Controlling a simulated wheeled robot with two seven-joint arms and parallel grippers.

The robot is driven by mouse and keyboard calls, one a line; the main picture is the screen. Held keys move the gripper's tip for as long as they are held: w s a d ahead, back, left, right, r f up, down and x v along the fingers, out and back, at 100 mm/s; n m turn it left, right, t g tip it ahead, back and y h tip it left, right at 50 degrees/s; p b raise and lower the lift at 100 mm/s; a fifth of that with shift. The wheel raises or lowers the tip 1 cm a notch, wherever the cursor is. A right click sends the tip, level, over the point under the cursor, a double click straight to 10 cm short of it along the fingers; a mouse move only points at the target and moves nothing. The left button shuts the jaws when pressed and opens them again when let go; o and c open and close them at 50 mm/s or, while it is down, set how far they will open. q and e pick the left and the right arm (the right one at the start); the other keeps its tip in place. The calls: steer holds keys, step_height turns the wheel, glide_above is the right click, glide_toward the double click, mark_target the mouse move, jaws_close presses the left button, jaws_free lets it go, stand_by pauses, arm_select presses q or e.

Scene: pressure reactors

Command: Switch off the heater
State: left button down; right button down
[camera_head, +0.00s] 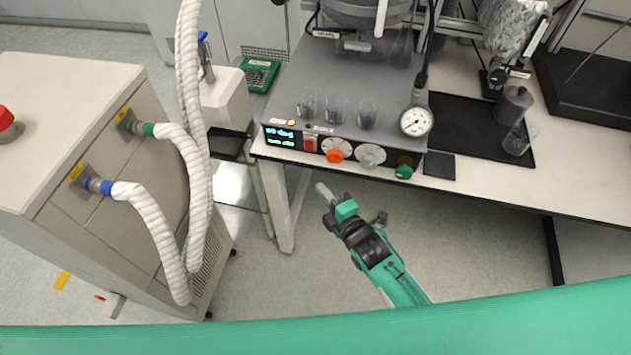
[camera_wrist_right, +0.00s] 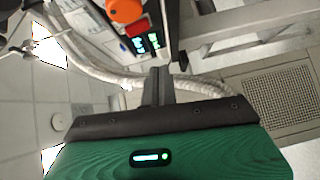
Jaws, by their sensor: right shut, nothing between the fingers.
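The heater (camera_head: 345,95) is a grey box on the bench with glasses on its top. Its front panel has a lit display (camera_head: 281,137), a red switch (camera_head: 310,143), an orange knob (camera_head: 336,150), a grey knob (camera_head: 371,155) and a green knob (camera_head: 404,168). The red switch (camera_wrist_right: 136,30) and orange knob (camera_wrist_right: 124,10) also show in the right wrist view, beyond the fingers. My right gripper (camera_head: 322,189) is shut and empty, in front of and below the panel, apart from it. Its shut fingers show in the wrist view (camera_wrist_right: 158,78). My left gripper is out of view.
A grey cabinet (camera_head: 70,110) with thick white hoses (camera_head: 150,215) stands at the left. A pressure gauge (camera_head: 416,121) sits at the heater's right front corner. A black tray (camera_head: 470,135) lies right of it. The floor below the bench front is clear.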

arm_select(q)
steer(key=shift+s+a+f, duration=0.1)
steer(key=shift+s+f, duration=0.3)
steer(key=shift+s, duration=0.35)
arm_select(e)
steer(key=v, duration=0.2)
steer(key=shift+s+d+f, duration=0.15)
steer(key=shift+s+d, duration=0.05)
steer(key=shift+s, duration=0.15)
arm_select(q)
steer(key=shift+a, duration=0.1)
